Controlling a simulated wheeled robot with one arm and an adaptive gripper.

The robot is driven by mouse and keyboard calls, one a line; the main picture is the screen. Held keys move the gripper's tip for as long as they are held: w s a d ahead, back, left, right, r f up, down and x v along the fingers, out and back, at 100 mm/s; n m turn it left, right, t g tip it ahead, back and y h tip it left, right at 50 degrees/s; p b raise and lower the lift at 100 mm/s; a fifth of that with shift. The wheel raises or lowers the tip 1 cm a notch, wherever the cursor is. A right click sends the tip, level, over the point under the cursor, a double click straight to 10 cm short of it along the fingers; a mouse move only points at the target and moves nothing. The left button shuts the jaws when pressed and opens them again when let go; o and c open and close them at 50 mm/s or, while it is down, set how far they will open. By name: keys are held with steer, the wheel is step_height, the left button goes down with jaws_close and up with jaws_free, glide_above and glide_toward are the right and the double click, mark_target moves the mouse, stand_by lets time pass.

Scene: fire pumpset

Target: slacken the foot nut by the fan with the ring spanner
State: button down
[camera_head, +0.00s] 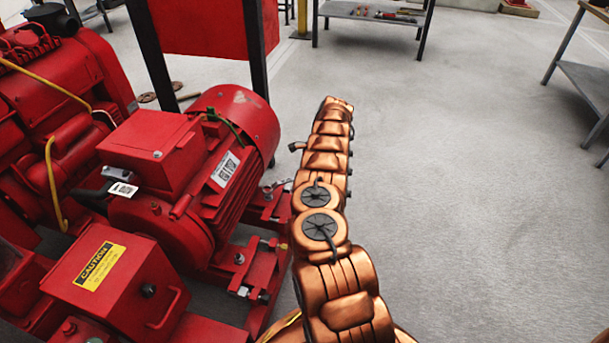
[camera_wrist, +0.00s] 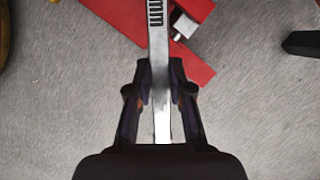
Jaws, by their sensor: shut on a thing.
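My gripper (camera_wrist: 160,92) is shut on the ring spanner (camera_wrist: 158,42), a flat silver bar with dark "mm" lettering, in the wrist view. The spanner runs up past the top edge, so its ring end is out of frame. The shaft passes over a red base frame (camera_wrist: 200,68). In the head view my arm hides the gripper, and I cannot make out the spanner clearly. The red motor (camera_head: 190,165) has its rounded fan end (camera_head: 248,115) at the upper right. The motor foot by the fan (camera_head: 268,195) shows small metal fittings; I cannot tell whether the ring is on the nut.
A red box with a yellow caution label (camera_head: 100,266) stands at the lower left. Black-legged red panel (camera_head: 205,28) rises behind the motor. A grey bench (camera_head: 375,14) is at the back, another (camera_head: 590,82) at the right. The floor right of my arm is clear.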

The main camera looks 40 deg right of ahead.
steer(key=shift+r+p, duration=0.4)
steer(key=shift+r, duration=0.65)
steer(key=shift+f, duration=0.2)
steer(key=shift+f+b, duration=0.4)
steer(key=shift+f, duration=0.65)
steer(key=shift+w+f+b, duration=0.1)
steer(key=shift+f+b, duration=0.4)
steer(key=shift+f, duration=0.8)
steer(key=shift+s+a+p, duration=0.1)
steer(key=shift+s+p, duration=0.25)
steer(key=shift+p, duration=0.4)
stand_by(0.6)
steer(key=shift+r, duration=0.1)
steer(key=shift+r+p, duration=1)
steer(key=shift+r, duration=1.45)
